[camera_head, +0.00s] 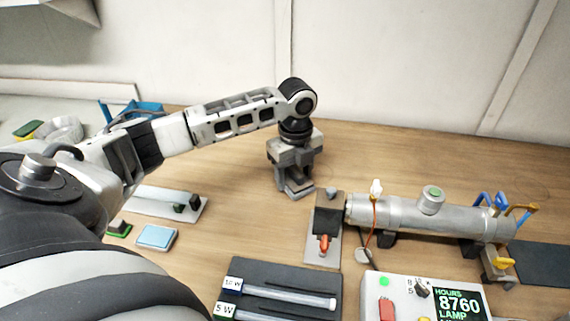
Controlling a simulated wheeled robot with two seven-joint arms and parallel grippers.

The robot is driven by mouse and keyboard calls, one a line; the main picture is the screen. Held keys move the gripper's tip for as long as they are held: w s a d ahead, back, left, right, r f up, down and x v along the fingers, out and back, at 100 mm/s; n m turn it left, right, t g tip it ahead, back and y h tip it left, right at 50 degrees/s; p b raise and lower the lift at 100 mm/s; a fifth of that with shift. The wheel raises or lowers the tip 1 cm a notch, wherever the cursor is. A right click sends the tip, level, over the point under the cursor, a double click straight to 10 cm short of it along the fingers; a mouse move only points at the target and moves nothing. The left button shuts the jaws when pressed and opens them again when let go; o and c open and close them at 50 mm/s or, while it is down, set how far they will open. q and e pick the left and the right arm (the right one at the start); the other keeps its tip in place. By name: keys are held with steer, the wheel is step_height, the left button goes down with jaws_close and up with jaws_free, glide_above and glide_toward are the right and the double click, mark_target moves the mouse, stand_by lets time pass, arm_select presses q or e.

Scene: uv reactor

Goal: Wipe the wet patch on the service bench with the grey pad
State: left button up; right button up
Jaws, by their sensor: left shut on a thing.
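My left gripper (294,183) points down over the wooden service bench (232,216), left of the metal reactor tube. It is shut on the grey pad (296,191), which shows only as a small grey piece low between the fingers. The pad is at or very near the bench top; I cannot tell if it touches. I cannot clearly make out the wet patch; the gripper hides the wood beneath it. My right gripper is not in view.
The metal reactor tube (400,212) lies at the right, beside a plate with a red-handled switch (324,243). A dark lamp tray (275,290) and a control box (410,298) stand in front. A blue pad (156,237) lies at the left. Wood behind the gripper is clear.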

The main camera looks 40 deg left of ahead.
arm_select(q)
steer(key=shift+w+d, duration=0.5)
steer(key=shift+d, duration=0.3)
steer(key=shift+w+d, duration=0.45)
steer(key=shift+d, duration=0.3)
steer(key=shift+w+d, duration=0.5)
steer(key=shift+d, duration=0.3)
steer(key=shift+r, duration=0.1)
steer(key=shift+r, duration=2.95)
steer(key=shift+r, duration=0.15)
steer(key=shift+r, duration=1.35)
